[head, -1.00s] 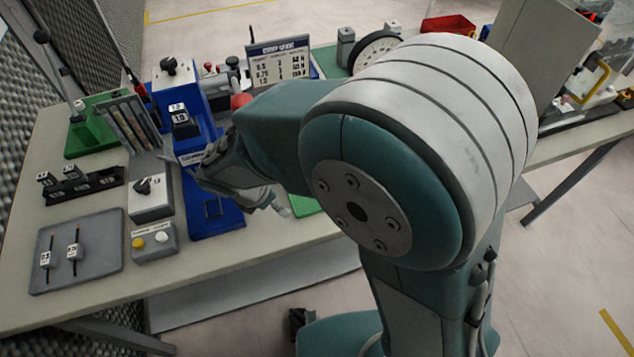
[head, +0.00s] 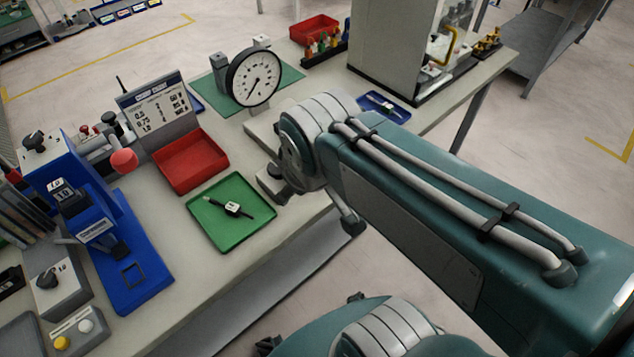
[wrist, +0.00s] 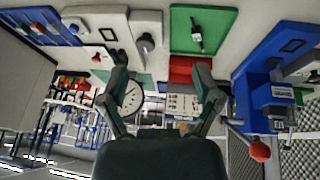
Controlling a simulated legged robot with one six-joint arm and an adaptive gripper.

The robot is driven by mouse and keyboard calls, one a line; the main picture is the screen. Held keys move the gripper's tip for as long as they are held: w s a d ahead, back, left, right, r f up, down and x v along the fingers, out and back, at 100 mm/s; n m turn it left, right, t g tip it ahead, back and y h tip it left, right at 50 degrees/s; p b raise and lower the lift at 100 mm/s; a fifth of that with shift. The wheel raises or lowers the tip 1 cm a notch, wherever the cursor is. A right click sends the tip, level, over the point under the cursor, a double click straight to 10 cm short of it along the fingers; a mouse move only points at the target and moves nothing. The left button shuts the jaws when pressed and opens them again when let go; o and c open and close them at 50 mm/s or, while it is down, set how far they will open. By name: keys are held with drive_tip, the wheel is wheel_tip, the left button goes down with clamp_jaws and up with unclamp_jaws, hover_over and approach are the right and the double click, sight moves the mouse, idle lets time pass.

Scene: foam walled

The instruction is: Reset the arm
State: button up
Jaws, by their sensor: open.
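My gripper (wrist: 160,82) shows in the wrist view with its two dark fingers spread apart and nothing between them. In the head view my arm reaches in from the right, and its wrist end is over the front edge of the bench, right of the green tray (head: 210,235). My gripper is mostly hidden behind my own arm there. The green tray holds a small black part with a white label (head: 232,208). The tray also shows at the top of the wrist view (wrist: 222,18), apart from the fingers.
A blue press (head: 95,225) stands left of the green tray, with a red bin (head: 190,160) behind it. A dial gauge (head: 255,78) and a grey cabinet (head: 395,50) stand further back. Open floor (head: 560,130) lies to the right of the bench.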

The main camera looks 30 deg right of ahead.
drive_tip(key=m, duration=0.1)
drive_tip(key=s+d+r+m, duration=0.1)
drive_tip(key=s+m, duration=0.1)
drive_tip(key=shift+s+d+r+t, duration=0.15)
drive_tip(key=shift+s+d+t, duration=0.1)
drive_tip(key=shift+t, duration=0.15)
idle(1.0)
